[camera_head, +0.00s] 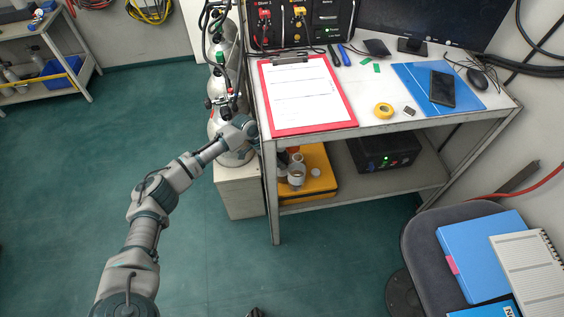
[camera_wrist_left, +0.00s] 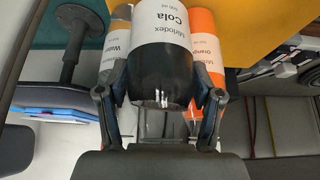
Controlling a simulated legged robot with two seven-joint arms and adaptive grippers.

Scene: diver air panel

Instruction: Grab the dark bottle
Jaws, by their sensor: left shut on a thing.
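The dark bottle (camera_wrist_left: 160,70), black with a white Cola label, fills the middle of the left wrist view. My left gripper (camera_wrist_left: 162,108) is shut on it, one finger on each side. In the head view my left arm reaches to the table's left side, and the gripper is mostly hidden around the tabletop edge. The dark bottle cannot be made out in the head view.
In the head view a yellow case (camera_head: 320,178) lies on the lower shelf under the table (camera_head: 440,125). Gas cylinders (camera_head: 215,120) stand left of the table.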

